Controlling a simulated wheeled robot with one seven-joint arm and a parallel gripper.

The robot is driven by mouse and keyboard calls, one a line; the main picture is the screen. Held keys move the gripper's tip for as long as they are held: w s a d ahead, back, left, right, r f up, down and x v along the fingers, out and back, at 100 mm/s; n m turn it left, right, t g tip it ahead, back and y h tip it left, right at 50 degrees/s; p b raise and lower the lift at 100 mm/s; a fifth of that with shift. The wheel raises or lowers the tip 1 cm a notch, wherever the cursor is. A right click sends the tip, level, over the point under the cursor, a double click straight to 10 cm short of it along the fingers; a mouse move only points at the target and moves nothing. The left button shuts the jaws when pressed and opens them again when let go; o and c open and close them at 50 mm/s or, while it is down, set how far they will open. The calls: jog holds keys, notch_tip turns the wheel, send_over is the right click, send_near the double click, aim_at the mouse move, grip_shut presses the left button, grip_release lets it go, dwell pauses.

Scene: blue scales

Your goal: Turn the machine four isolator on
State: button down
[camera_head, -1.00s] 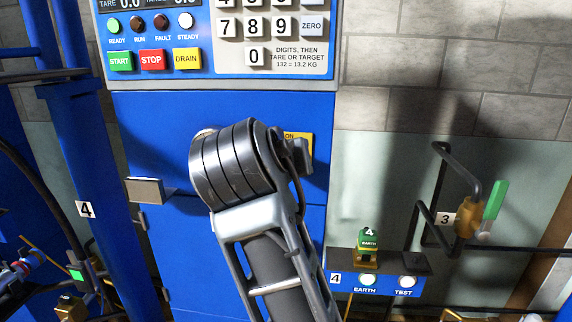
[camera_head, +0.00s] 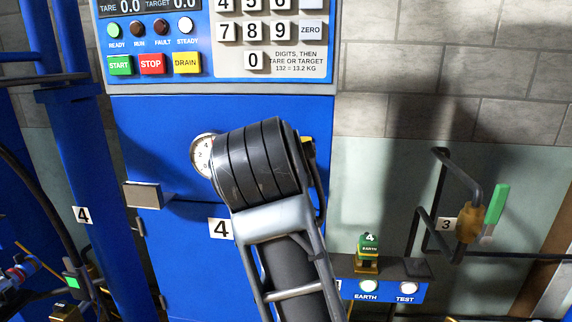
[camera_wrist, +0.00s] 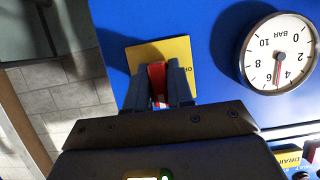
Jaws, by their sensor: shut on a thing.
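The isolator has a red handle (camera_wrist: 157,74) on a yellow plate (camera_wrist: 178,50), on the blue front of the machine. In the wrist view my gripper (camera_wrist: 159,82) is shut on the red handle, with a dark finger on each side. Lettering at the plate's right side is mostly covered, so I cannot read the handle's setting. A number 4 label (camera_head: 221,229) is on the cabinet below.
A round pressure gauge (camera_wrist: 278,54) is beside the plate. The keypad panel (camera_head: 268,72) with START, STOP and DRAIN buttons is above. A green-topped earth clamp (camera_head: 367,250) and a green-handled lever (camera_head: 496,204) are at the right. A small grey ledge (camera_head: 142,195) juts out left.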

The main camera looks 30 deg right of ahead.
jog(key=c, duration=1.1)
grip_release()
jog(key=v, duration=0.7)
jog(key=shift+s+a+r, duration=0.15)
jog(key=shift+s+a, duration=0.1)
jog(key=shift+s, duration=0.1)
